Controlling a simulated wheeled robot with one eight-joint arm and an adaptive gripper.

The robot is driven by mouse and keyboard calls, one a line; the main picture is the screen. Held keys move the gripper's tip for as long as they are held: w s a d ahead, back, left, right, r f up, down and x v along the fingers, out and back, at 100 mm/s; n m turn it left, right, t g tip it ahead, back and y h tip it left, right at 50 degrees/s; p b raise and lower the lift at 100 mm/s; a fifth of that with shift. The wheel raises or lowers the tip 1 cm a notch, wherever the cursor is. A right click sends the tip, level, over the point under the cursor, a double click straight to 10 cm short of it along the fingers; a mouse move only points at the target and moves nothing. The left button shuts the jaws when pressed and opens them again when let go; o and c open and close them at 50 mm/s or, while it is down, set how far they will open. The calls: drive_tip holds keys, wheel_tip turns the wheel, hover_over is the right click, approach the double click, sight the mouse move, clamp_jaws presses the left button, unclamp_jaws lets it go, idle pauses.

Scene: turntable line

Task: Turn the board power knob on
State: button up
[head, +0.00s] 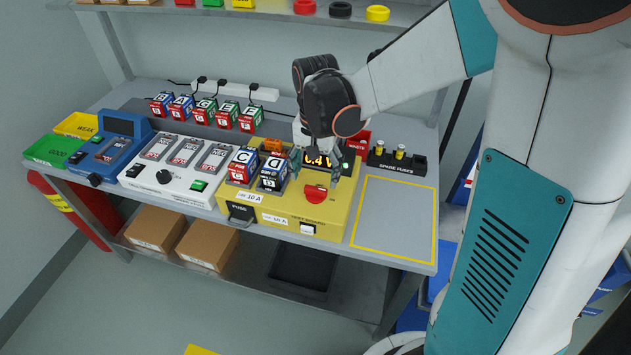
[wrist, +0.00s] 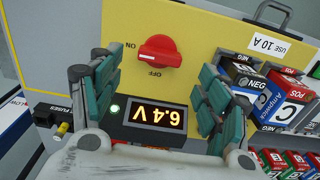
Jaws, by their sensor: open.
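The yellow board (head: 335,215) stands on the bench. Its red power knob (head: 315,193) is near the front right, and the knob (wrist: 157,52) shows whole in the wrist view. Its ridge lies roughly across that picture, with the ON label beside its left end and OFF below it. My gripper (head: 317,174) is over the board behind the knob. In the wrist view my open gripper (wrist: 160,82) has its pads on either side, apart from the knob, with nothing between them. The display (wrist: 157,115) reads 6.4 V, upside down, beside a lit green lamp (wrist: 115,108).
Battery blocks C (head: 242,166) and D (head: 273,172) sit on the board, left of my gripper. A spare-fuse rack (head: 410,166) stands behind right. A yellow-outlined area (head: 394,215) to the right is empty. A white unit (head: 140,178) stands left.

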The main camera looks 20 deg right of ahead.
sight(315, 188)
wheel_tip(315, 188, up, 7)
idle(0.3)
drive_tip(key=shift+f, duration=0.15)
drive_tip(key=s+r+n+t, duration=0.2)
drive_tip(key=s+n+t, duration=0.1)
drive_tip(key=s, duration=0.4)
drive_tip(key=s+r+n+t, duration=0.3)
drive_tip(key=s+n+t, duration=0.1)
drive_tip(key=s, duration=0.4)
drive_tip(key=shift+s+d, duration=0.15)
idle(0.8)
